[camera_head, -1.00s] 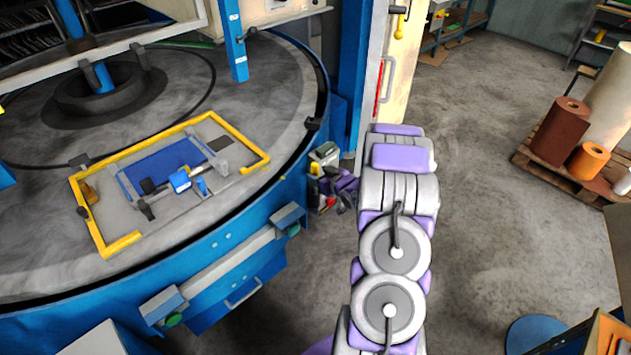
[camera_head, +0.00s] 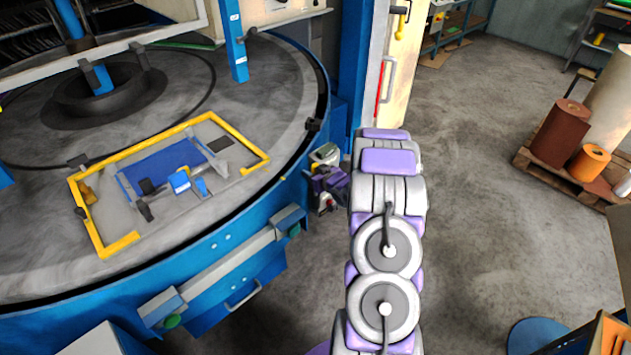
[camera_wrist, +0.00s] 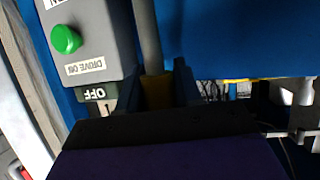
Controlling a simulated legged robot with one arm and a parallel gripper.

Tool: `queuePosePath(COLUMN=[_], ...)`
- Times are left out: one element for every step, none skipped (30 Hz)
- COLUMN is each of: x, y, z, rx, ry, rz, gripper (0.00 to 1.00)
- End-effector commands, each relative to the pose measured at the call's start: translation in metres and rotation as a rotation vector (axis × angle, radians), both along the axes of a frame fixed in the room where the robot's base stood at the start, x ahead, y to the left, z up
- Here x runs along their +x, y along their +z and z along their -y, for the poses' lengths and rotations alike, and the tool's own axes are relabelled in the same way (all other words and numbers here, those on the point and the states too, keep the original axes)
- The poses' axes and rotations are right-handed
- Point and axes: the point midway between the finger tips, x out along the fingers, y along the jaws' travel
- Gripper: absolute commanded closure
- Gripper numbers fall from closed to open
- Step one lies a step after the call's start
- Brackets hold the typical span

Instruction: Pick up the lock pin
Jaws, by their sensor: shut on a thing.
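In the wrist view, my gripper (camera_wrist: 157,80) has its two dark fingers on either side of a yellow part of what looks like the lock pin (camera_wrist: 157,92), and it is shut on it. A grey rod (camera_wrist: 147,38) runs up from between the fingers; I cannot tell whether it belongs to the pin. The pin's lower end is hidden by my gripper. In the head view, my gripper (camera_head: 325,180) is low beside the blue machine's rim, at the foot of the blue post. The pin cannot be made out clearly there.
A grey control box (camera_wrist: 85,45) with a green button (camera_wrist: 66,39) stands close to the left of my fingers. A blue panel (camera_wrist: 245,35) is close on the right. The round table (camera_head: 270,100) bears a yellow frame (camera_head: 110,245). Open floor (camera_head: 480,200) lies right.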

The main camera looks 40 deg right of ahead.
Motion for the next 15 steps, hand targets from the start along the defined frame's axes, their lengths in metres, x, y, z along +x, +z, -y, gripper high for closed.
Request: queuePosePath(x=[0.000, 0.000, 0.000, 0.000, 0.000, 0.000, 0.000, 0.000, 0.000, 0.000, 0.000, 0.000, 0.000, 0.000, 0.000], y=[0.000, 0.000, 0.000, 0.000, 0.000, 0.000, 0.000, 0.000, 0.000, 0.001, 0.002, 0.005, 0.008, 0.012, 0.019], z=[0.000, 0.000, 0.000, 0.000, 0.000, 0.000, 0.000, 0.000, 0.000, 0.000, 0.000, 0.000, 0.000, 0.000, 0.000], rx=[0.000, 0.000, 0.000, 0.000, 0.000, 0.000, 0.000, 0.000, 0.000, 0.000, 0.000, -0.001, -0.001, -0.001, -0.001], ry=[0.000, 0.000, 0.000, 0.000, 0.000, 0.000, 0.000, 0.000, 0.000, 0.000, 0.000, 0.000, 0.000, 0.000, 0.000], rz=[0.000, 0.000, 0.000, 0.000, 0.000, 0.000, 0.000, 0.000, 0.000, 0.000, 0.000, 0.001, 0.001, 0.002, 0.002], gripper=[0.93, 0.95, 0.99, 1.00, 1.00, 1.00, 1.00, 1.00, 1.00, 1.00, 1.00, 1.00, 1.00, 1.00, 1.00])
